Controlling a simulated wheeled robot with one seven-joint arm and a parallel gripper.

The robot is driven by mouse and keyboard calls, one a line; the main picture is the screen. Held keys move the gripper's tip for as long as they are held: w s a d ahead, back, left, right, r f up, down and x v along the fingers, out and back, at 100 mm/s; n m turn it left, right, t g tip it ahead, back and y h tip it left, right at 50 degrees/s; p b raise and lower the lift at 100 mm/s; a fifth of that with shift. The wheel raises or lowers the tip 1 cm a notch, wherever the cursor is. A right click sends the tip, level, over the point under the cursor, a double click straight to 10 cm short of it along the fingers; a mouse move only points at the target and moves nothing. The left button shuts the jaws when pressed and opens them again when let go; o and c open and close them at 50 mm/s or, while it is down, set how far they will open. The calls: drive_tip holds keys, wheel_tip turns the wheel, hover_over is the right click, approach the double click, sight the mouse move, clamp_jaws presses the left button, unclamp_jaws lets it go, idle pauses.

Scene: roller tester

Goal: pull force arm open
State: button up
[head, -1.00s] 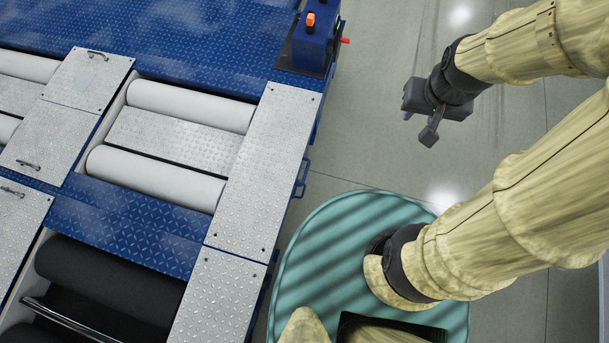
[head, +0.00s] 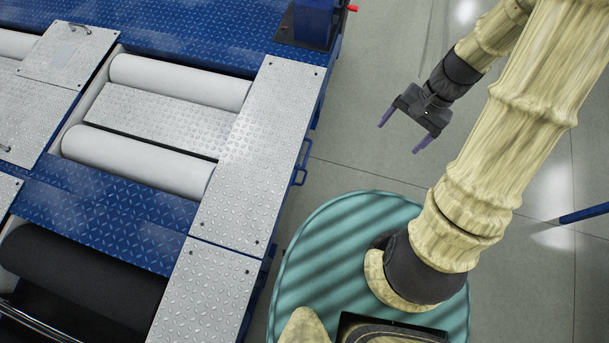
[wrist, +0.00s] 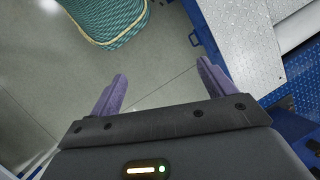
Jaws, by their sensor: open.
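My gripper (head: 400,137) is open and empty above the grey floor, right of the roller tester. In the wrist view its two purple fingers (wrist: 161,70) are spread apart with only floor between them. A small blue handle (head: 300,172) sticks out from the tester's right side, apart from and left of my gripper. It also shows in the wrist view (wrist: 193,38), beyond the right finger. I cannot tell which part is the force arm. A blue post (head: 313,22) with a red knob (head: 352,8) stands at the tester's upper right corner, its top cut off.
The tester has white rollers (head: 180,82), silver tread plates (head: 250,160) and a blue deck (head: 105,218). My teal base is close to its right side. A blue bar (head: 585,213) enters at the right edge. Open floor lies around my gripper.

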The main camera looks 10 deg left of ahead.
sight(305, 177)
drive_tip(key=w+a+f+m+t+y+b, duration=0.1)
drive_tip(key=f+m+y+b, duration=0.3)
drive_tip(key=f+b, duration=0.7)
drive_tip(key=w+a+f+m+t+y+b, duration=0.1)
drive_tip(key=f+m+y+b, duration=0.4)
drive_tip(key=f+b, duration=0.7)
drive_tip(key=w+a+f+m+t+y+b, duration=0.1)
drive_tip(key=a+f+m+y+b, duration=0.4)
drive_tip(key=f, duration=3.1)
drive_tip(key=t+b, duration=0.1)
drive_tip(key=b, duration=0.5)
drive_tip(key=shift+w+t+y, duration=0.3)
drive_tip(key=shift+y, duration=0.1)
drive_tip(key=shift+a, duration=0.1)
drive_tip(key=a+b, duration=0.2)
drive_tip(key=a, duration=0.3)
drive_tip(key=w+a+b, duration=0.1)
drive_tip(key=a+b, duration=0.2)
drive_tip(key=a, duration=0.3)
drive_tip(key=a+b, duration=0.2)
drive_tip(key=a, duration=0.4)
drive_tip(key=shift+w+a+b, duration=0.2)
drive_tip(key=shift+b, duration=0.1)
